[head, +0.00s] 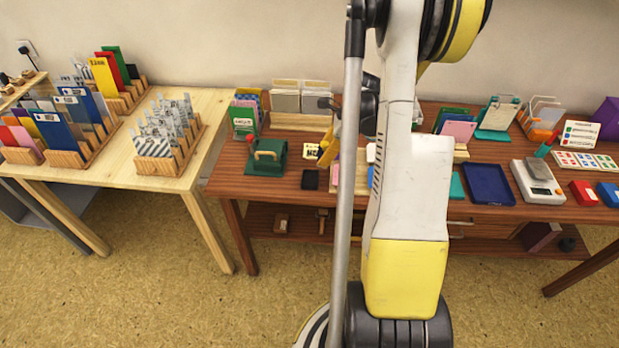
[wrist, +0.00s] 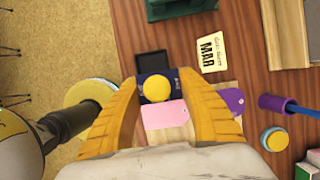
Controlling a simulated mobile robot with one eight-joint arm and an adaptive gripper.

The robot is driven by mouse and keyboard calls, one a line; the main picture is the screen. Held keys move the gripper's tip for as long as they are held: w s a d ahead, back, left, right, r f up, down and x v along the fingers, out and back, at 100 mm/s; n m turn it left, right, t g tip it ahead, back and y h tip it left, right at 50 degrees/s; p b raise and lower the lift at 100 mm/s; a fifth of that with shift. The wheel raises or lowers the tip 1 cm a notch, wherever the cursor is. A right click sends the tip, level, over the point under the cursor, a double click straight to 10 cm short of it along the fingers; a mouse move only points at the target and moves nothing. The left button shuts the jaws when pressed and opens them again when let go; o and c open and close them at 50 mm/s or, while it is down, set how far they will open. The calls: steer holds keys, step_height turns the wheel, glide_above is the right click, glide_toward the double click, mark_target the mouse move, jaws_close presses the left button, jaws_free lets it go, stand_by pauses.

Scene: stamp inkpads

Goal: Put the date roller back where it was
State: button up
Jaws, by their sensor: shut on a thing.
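In the wrist view, my gripper (wrist: 157,90) has its two yellow fingers closed in on a thing with a round yellow top (wrist: 156,88). I take this to be the date roller; its lower part is hidden under the top and between the fingers. It is over a dark blue piece with white lettering (wrist: 183,77), and I cannot tell whether that is part of it or a tag below. A card reading MAR (wrist: 210,52) lies on the table close by; it also shows in the head view (head: 311,151). My arm hides most of the gripper there.
A black pad (wrist: 152,63), a pink tag (wrist: 163,115) and a purple tag (wrist: 233,100) lie around the gripper. The green press (head: 267,157) stands to the left. A blue tray (head: 488,185) and scale (head: 537,182) are on the right.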

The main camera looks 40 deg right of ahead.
steer(key=a+f, duration=0.1)
steer(key=w+a+f, duration=0.1)
steer(key=w+a+b, duration=0.1)
steer(key=shift+a+f, duration=0.4)
step_height(320, 180, down, 4)
steer(key=shift+r+b, duration=0.1)
steer(key=shift+b, duration=1)
steer(key=o, duration=1.1)
